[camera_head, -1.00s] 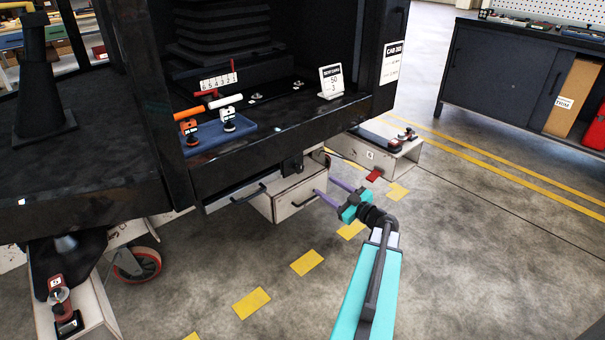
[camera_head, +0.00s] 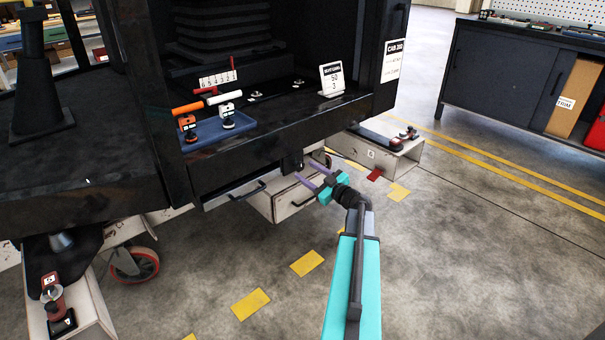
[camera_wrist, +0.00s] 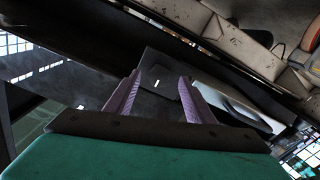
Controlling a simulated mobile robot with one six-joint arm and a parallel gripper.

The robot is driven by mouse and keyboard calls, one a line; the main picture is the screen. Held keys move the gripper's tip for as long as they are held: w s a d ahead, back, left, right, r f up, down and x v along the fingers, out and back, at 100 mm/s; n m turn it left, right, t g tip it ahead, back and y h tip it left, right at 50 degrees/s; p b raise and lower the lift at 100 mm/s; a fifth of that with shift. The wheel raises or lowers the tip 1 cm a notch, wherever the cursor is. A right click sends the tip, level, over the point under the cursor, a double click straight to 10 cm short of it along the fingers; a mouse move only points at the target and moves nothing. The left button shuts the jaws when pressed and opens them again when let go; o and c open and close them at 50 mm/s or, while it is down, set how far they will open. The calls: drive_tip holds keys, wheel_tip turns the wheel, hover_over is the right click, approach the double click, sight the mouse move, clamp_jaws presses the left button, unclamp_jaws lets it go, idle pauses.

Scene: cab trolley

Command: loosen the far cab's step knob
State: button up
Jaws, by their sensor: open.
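The far cab, with a "CAB 202" sign (camera_head: 391,62), stands over a pale step box (camera_head: 278,209) with black bar handles. A dark block (camera_head: 292,162) hangs under the cab's front sill; I cannot tell for sure whether it is the step knob. My gripper (camera_head: 305,168) is open, its two purple fingers pointing at the space under the sill, close to this block. In the wrist view a dark block with a small white mark (camera_wrist: 158,72) shows between and beyond the fingers. I see no contact, and nothing is held.
The sill (camera_head: 290,125) overhangs my gripper. A pale box with a small knob-like fitting (camera_head: 395,150) lies right, another fitting (camera_head: 55,300) lower left. Floor on the right is clear.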

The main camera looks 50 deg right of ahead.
sight(299, 166)
drive_tip(key=shift+w+d+b, duration=0.15)
drive_tip(key=shift+w+b, duration=0.15)
drive_tip(key=shift+w, duration=1.1)
drive_tip(key=shift+c, duration=0.4)
